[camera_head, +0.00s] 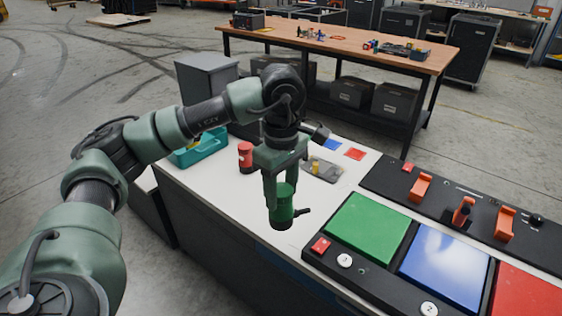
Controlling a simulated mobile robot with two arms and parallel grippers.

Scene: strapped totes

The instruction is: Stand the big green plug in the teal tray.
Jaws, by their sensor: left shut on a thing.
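The big green plug (283,200) is a green cylinder with a dark lower end and a short dark piece at its side. My left gripper (283,184) is shut on it and points down, holding it upright near the front edge of the white bench. I cannot tell whether the plug touches the bench top. The teal tray (208,151) stands at the back left of the bench, partly hidden behind my left arm, with something yellow showing at it. My right gripper is not in view.
A red cylinder (245,157) stands between the tray and the plug. A grey plate (322,169) with a yellow piece lies behind the gripper. Blue and red squares lie farther back. A black panel with a green pad (367,228), blue pad and switches fills the right.

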